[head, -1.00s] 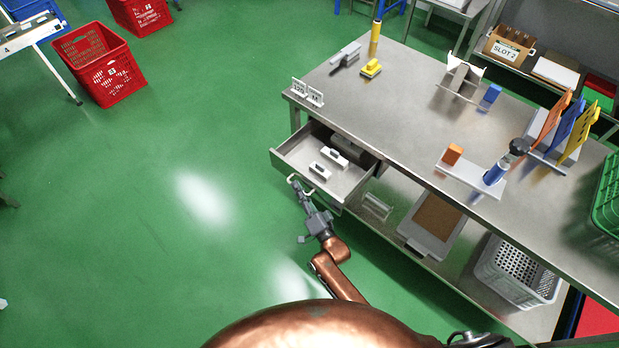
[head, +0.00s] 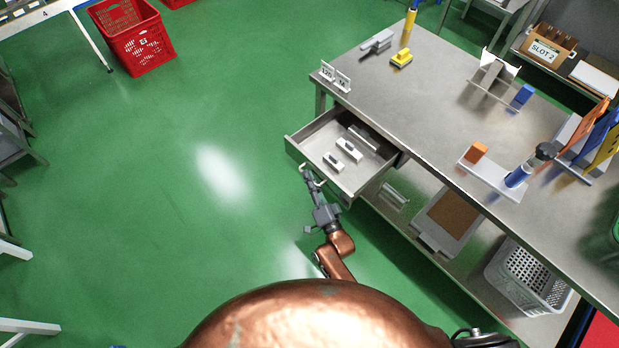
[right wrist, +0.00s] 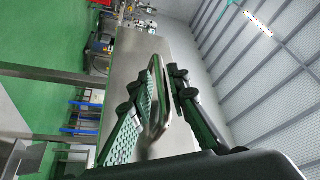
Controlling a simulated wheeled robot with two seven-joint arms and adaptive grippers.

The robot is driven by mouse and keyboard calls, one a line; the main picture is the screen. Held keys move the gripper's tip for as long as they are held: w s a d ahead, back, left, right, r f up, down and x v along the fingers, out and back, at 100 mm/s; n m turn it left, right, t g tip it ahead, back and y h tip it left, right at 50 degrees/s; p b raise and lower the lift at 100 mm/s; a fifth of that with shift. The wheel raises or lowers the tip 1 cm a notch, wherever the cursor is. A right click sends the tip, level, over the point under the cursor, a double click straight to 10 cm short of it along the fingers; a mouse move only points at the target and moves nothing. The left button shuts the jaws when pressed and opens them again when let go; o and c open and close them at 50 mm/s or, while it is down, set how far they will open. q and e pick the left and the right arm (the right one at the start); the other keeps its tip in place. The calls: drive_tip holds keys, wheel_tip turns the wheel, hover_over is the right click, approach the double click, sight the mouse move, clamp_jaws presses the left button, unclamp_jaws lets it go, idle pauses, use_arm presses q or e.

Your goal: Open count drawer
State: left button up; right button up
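The open drawer (head: 312,134) sticks out from under the left end of the steel table. Several light blocks lie in it, two of them white (head: 348,150) with dark tops. My right gripper (head: 309,176) is at the drawer's front, at its handle (head: 321,183). In the right wrist view, the metal handle (right wrist: 157,92) lies between the two fingers of the right gripper (right wrist: 155,100), which look closed on it. My left gripper is in neither view.
The steel table (head: 430,110) carries small number signs (head: 335,77), a yellow block (head: 401,58), an orange block (head: 476,152) and colored panels. A lower shelf holds a tray (head: 445,218) and a grey basket (head: 525,278). Green floor left of the drawer is clear. A red crate (head: 133,38) stands farther back.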

drive_tip(key=shift+s, duration=0.25)
drive_tip(key=v, duration=1.1)
drive_tip(key=shift+s, duration=0.2)
drive_tip(key=shift+d+f, duration=0.1)
